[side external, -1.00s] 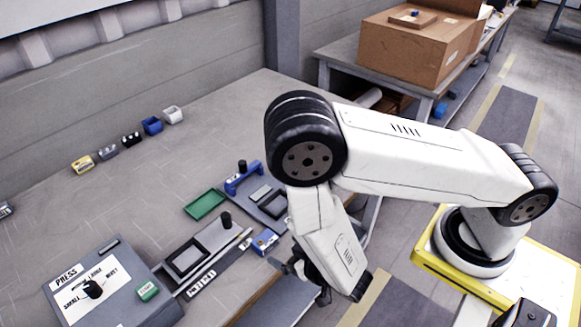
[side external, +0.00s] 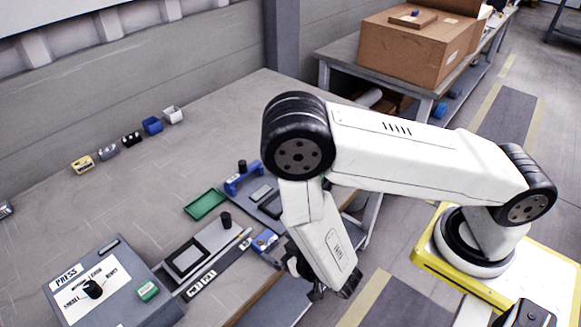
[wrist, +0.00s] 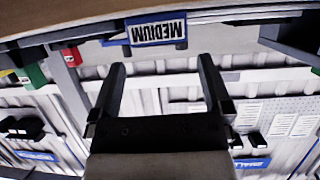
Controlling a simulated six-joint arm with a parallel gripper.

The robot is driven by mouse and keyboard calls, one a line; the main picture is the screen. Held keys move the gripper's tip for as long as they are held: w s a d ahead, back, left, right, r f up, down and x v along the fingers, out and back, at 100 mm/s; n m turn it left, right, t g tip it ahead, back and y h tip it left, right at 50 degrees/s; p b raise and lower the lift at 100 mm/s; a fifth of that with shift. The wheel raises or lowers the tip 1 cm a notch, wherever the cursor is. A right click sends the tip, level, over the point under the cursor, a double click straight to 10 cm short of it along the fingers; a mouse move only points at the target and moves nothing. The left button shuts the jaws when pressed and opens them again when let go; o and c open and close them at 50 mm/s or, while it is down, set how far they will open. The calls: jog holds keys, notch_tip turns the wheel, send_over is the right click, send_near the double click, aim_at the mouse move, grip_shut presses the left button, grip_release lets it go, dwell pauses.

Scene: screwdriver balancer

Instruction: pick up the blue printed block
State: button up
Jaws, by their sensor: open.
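The small blue block (side external: 264,241) with a white printed face sits near the front edge of the workbench in the side view, just left of my gripper. In the wrist view, a blue block (wrist: 155,32) with a white label reading "MEDIUM" upside down lies beyond my fingertips; it looks like the same block. My gripper (wrist: 162,72) is open and empty, with one finger on each side of the label and a gap before it. In the side view my gripper is dark and partly hidden by my forearm, so its fingertips are hard to make out.
A grey fixture with a black knob (side external: 226,219) and a blue-handled fixture (side external: 243,180) stand close by. A green tray (side external: 205,204) and a press panel (side external: 92,289) lie further left. Small bins, including a blue one (side external: 152,125), line the back.

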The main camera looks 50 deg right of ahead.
aim_at(266, 240)
jog(key=shift+x, duration=2.6)
jog(key=c, duration=1)
jog(key=shift+r, duration=0.15)
notch_tip(266, 240, up, 10)
